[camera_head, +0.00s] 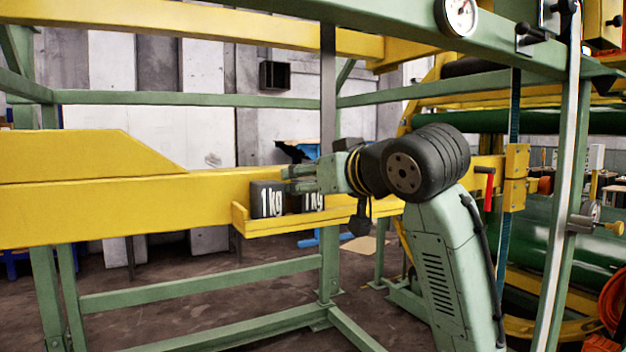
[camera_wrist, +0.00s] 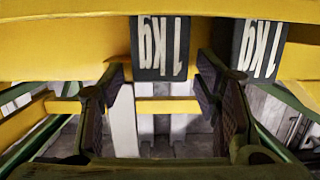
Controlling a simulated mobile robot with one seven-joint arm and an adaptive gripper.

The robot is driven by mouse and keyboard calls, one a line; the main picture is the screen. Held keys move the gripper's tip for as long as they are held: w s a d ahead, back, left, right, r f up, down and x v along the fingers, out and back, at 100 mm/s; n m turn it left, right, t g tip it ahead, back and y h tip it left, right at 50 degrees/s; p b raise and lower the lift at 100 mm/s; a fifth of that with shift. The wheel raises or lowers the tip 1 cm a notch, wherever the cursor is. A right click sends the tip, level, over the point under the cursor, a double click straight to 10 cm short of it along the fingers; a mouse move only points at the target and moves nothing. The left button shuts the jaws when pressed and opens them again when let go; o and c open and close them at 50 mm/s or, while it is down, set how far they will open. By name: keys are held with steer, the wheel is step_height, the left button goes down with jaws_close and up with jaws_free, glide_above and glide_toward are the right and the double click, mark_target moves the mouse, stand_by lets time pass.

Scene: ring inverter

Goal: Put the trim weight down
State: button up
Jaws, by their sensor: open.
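Two dark block weights with white "1 kg" lettering sit side by side on the yellow ledge (camera_head: 330,218). In the head view the left weight (camera_head: 266,199) is clear, and the right weight (camera_head: 314,203) is partly hidden by my gripper (camera_head: 292,180). In the wrist view the lettering is upside down: one weight (camera_wrist: 160,50) lies ahead of the gap between my open fingers (camera_wrist: 162,84), the other (camera_wrist: 257,50) to the right of it. No weight is held. I cannot tell which of the two is the trim weight.
A long yellow beam (camera_head: 120,205) runs behind the weights. Green frame posts and rails (camera_head: 200,285) surround the ledge. A red-handled lever (camera_head: 489,190) and a green roller (camera_head: 500,120) are at the right. The ledge right of the weights looks bare.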

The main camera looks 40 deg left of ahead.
steer(key=shift+r, duration=0.1)
steer(key=shift+d, duration=0.15)
steer(key=b+v, duration=0.4)
steer(key=v, duration=0.8)
